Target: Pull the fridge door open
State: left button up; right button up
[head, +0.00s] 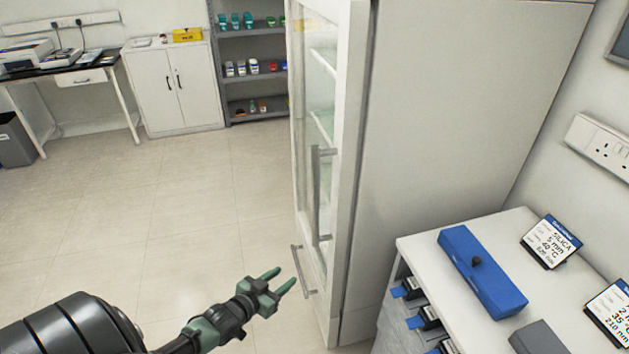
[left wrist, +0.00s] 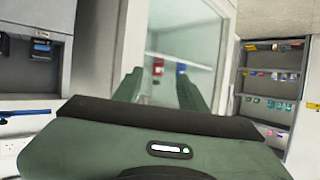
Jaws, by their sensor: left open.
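The fridge (head: 470,110) is a tall light-grey cabinet with a glass-fronted door (head: 325,90) on its left side in the head view. The door looks shut. A long vertical handle (head: 317,195) runs down the door, and a second, lower handle (head: 303,270) sits below it. My left gripper (head: 280,282) is open and empty, just left of the lower handle and apart from it as far as I can tell. In the left wrist view its two fingers (left wrist: 158,90) stand apart in front of the glass door (left wrist: 180,55). My right gripper is not in view.
A white bench (head: 415,243) with a blue case (head: 482,272) and small sign cards (head: 551,241) stands at the lower right. A shelf unit (head: 252,75) and white cupboard (head: 175,88) are at the back. The floor (head: 150,210) left of the fridge is clear.

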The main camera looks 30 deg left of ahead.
pick_arm(q)
jog(key=w+r+t+h+p, duration=0.1)
jog(key=w+r+t+p, duration=0.2)
jog(key=r, duration=1.2)
jog(key=t+h, duration=0.1)
send_near(313, 200)
jog(key=w, duration=0.4)
jog(key=shift+m, duration=0.4)
jog(key=w, duration=0.3)
jog(key=w+d, duration=0.1)
jog(key=w, duration=0.1)
jog(key=shift+w+p, duration=0.3)
jog(key=shift+w, duration=0.65)
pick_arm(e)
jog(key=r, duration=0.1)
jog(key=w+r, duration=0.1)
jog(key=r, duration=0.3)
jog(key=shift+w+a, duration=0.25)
pick_arm(q)
jog(key=shift+f, duration=0.1)
jog(key=shift+d, duration=0.1)
grip_shut()
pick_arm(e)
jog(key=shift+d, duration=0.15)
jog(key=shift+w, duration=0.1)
